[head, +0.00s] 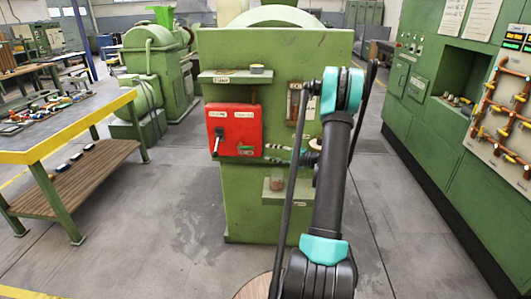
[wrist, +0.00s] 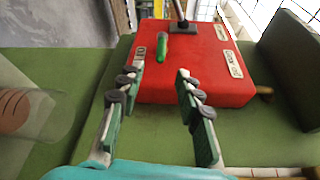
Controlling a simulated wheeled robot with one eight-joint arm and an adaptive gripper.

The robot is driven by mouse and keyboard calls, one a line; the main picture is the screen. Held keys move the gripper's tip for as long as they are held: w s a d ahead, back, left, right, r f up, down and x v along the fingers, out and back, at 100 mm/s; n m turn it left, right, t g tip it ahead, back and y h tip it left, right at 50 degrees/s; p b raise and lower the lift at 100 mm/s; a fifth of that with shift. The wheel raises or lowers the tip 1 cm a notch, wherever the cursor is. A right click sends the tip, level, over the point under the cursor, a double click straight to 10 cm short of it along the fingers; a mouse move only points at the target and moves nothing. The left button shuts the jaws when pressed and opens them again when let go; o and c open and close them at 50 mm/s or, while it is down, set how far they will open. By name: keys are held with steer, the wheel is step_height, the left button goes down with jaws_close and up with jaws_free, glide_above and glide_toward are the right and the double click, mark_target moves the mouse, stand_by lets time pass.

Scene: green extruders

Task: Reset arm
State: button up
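My arm reaches up and forward from the bottom of the head view, dark with teal joints. My gripper (head: 270,154) is in front of the green machine (head: 281,60), at the lower right of a red switch box (head: 236,122). In the wrist view my gripper (wrist: 160,63) has its two fingers apart with nothing between them. The red box (wrist: 205,80) lies beyond the fingertips, with a dark lever (wrist: 180,20) and a small green piece (wrist: 162,46) on its face. I cannot tell whether the fingertips touch the box.
A small shelf (head: 217,79) juts out above the red box, bearing a small round container (head: 257,69). A clear holder (head: 273,194) is below my gripper. A workbench (head: 105,110) with tools stands left, a green control cabinet (head: 455,150) right. Floor between is open.

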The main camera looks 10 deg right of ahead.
steer(key=shift+s+d, duration=0.1)
steer(key=s+a+r+n+g+h, duration=0.1)
steer(key=s+a+n+g+h, duration=0.35)
steer(key=s+a, duration=0.85)
steer(key=s+d+f+n+h, duration=0.1)
steer(key=s+n+h, duration=0.1)
steer(key=s, duration=0.6)
steer(key=s+d+f+n+g+h, duration=0.1)
steer(key=s+d+h, duration=0.1)
steer(key=s, duration=0.6)
steer(key=s+d+f+n+g+h, duration=0.1)
steer(key=s+h, duration=0.3)
steer(key=s, duration=0.4)
steer(key=shift+s+d+f+n+h, duration=0.2)
steer(key=shift+d+f+n+h, duration=0.3)
steer(key=shift+n, duration=0.35)
